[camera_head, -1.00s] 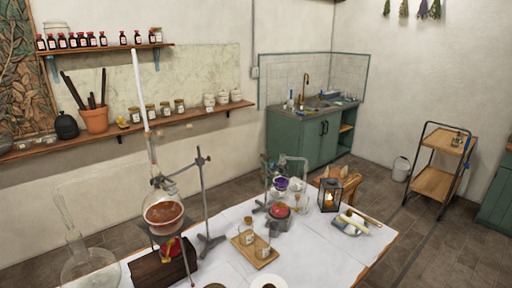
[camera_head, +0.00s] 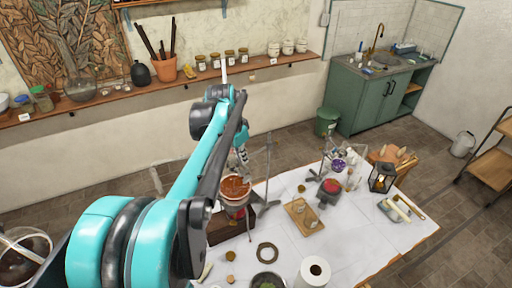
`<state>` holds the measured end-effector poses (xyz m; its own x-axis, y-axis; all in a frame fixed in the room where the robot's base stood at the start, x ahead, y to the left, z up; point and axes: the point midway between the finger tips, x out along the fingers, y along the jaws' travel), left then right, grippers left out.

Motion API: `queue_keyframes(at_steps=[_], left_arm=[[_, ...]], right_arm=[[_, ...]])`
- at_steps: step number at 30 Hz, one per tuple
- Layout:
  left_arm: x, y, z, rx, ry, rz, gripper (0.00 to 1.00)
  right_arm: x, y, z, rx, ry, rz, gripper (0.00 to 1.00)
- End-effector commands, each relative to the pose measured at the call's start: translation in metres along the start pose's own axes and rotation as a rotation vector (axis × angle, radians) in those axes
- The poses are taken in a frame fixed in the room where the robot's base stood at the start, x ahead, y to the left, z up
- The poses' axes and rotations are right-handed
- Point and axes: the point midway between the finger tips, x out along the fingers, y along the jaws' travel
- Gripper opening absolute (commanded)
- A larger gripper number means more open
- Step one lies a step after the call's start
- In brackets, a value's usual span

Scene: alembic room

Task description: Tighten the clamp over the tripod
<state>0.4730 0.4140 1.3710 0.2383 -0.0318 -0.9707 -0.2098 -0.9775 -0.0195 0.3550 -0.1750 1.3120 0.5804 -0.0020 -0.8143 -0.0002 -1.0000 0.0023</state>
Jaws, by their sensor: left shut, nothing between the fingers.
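My left arm reaches in from the lower left, and its gripper (camera_head: 241,157) points down just above the flask over the tripod. Its fingers look shut and empty, small and partly hidden by my arm. The round flask (camera_head: 235,187) of orange-brown liquid sits over the tripod (camera_head: 236,210), whose legs are mostly hidden. The retort stand (camera_head: 268,165) stands upright just right of the flask. The clamp is hard to make out behind my gripper, so I cannot tell whether they touch. My right gripper is not in view.
On the white-covered table are a wooden tray (camera_head: 300,212) with small jars, a red-topped burner (camera_head: 331,186), a lantern (camera_head: 381,177), a paper roll (camera_head: 313,272) and a dark bowl (camera_head: 267,281). A large glass vessel (camera_head: 22,256) is at lower left.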

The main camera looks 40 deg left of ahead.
Motion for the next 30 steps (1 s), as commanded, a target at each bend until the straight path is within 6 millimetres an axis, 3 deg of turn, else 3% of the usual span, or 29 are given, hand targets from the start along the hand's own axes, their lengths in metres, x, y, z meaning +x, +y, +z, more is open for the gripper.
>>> queue_keyframes(at_steps=[1,3,8,14,24,30], left_arm=[[-0.015,-0.013,-0.003,0.002,-0.007,0.009,0.00],[-0.019,-0.023,-0.003,0.013,-0.013,0.019,0.00],[-0.015,-0.031,-0.002,0.023,-0.018,0.030,0.00],[0.015,-0.029,-0.001,0.024,-0.018,0.029,0.00],[0.086,-0.027,0.000,0.023,-0.018,0.028,0.00],[0.112,-0.026,0.000,0.023,-0.018,0.028,0.00]], right_arm=[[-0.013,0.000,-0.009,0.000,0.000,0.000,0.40],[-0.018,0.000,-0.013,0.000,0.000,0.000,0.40],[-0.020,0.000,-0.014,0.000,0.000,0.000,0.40],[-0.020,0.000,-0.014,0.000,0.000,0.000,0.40],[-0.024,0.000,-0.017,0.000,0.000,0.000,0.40],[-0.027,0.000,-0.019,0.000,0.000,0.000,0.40]])
